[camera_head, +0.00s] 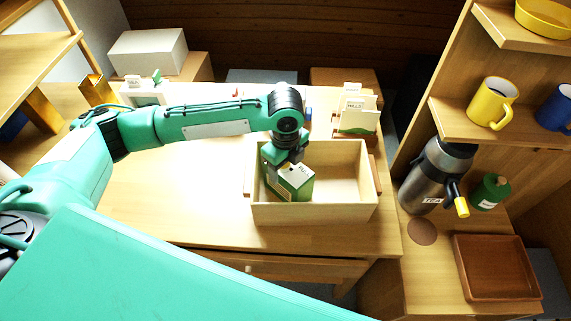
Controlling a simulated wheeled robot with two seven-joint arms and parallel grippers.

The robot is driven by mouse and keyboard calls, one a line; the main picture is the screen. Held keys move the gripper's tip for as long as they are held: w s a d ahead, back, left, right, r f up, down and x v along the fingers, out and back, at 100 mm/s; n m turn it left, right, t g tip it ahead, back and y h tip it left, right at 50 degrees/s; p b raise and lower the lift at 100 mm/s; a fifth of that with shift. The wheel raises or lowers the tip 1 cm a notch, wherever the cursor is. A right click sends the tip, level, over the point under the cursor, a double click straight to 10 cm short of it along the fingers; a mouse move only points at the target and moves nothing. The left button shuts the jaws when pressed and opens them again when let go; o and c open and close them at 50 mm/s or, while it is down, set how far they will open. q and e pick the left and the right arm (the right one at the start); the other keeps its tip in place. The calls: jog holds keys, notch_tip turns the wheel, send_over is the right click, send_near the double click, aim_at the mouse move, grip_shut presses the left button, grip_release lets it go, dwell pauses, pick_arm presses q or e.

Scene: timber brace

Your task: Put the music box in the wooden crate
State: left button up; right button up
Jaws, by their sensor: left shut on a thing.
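The wooden crate (315,213) is a pale, open box with side handles, standing on the right part of the wooden table. My left gripper (290,163) reaches down into its left half. It is shut on a green and white box (293,186) with small lettering on its top. The box is tilted and inside the crate's walls as seen from above. I cannot tell whether it touches the crate floor. No other thing in view is clearly a music box, and the lettering is too small to read surely. My right gripper is not in view.
Green and white cartons stand on the table's back left (148,92) and behind the crate (358,117). A shelf with yellow mug (492,103) rises at right. Below are a steel flask (432,180), a green bottle (490,191) and a brown tray (462,262). The table's left is clear.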

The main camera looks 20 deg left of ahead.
pick_arm(q)
jog(key=o, duration=1.3)
jog(key=shift+o, duration=0.5)
notch_tip(320, 180, up, 11)
jog(key=shift+r+b, duration=0.1)
jog(key=shift+b, duration=0.3)
jog(key=shift+r, duration=0.55)
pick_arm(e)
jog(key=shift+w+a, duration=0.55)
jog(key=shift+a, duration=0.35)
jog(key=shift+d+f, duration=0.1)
